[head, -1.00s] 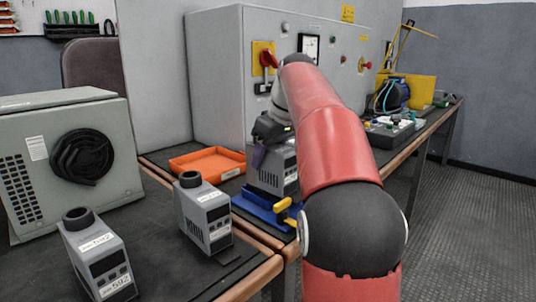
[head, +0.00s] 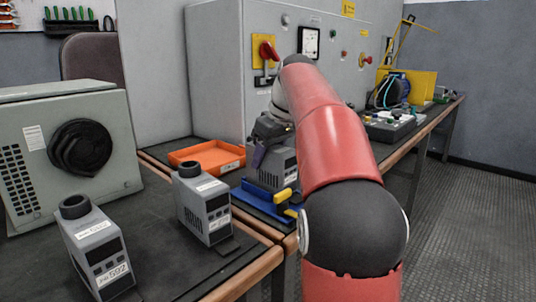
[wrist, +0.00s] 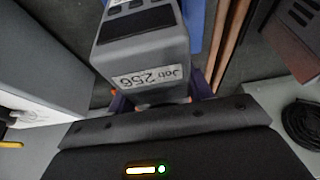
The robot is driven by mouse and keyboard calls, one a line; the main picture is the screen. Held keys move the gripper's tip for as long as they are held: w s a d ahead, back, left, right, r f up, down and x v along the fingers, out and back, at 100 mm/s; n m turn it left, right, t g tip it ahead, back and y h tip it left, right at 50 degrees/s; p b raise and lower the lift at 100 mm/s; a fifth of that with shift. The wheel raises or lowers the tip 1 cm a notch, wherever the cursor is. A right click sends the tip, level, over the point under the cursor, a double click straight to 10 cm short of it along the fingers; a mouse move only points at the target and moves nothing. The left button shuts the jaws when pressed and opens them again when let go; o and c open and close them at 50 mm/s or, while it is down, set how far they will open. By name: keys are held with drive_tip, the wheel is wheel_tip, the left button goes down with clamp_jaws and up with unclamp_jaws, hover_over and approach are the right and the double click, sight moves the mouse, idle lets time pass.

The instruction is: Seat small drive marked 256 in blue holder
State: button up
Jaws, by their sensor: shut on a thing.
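The small grey drive marked 256 (wrist: 150,78) is held in my gripper (wrist: 160,98), with a purple finger at each side. Its label shows upside down in the wrist view. In the head view the held drive (head: 283,168) is upright at the blue holder (head: 258,205), with my gripper (head: 262,148) at its upper end. I cannot tell whether its base touches the holder's floor. A strip of the blue holder (wrist: 194,22) shows beside the drive in the wrist view. My arm hides part of the drive's right side.
Two similar grey drives stand to the left, one in the middle (head: 204,208) and one at the front (head: 97,250). An orange tray (head: 190,158) lies behind the holder. A large grey cabinet (head: 218,70) rises behind it. A grey-green box (head: 70,150) stands at far left.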

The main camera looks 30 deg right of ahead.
drive_tip(key=shift+f, duration=0.15)
drive_tip(key=o, duration=1.5)
drive_tip(key=p+v, duration=0.2)
drive_tip(key=v, duration=0.5)
drive_tip(key=shift+s+r, duration=0.1)
drive_tip(key=shift+r, duration=0.3)
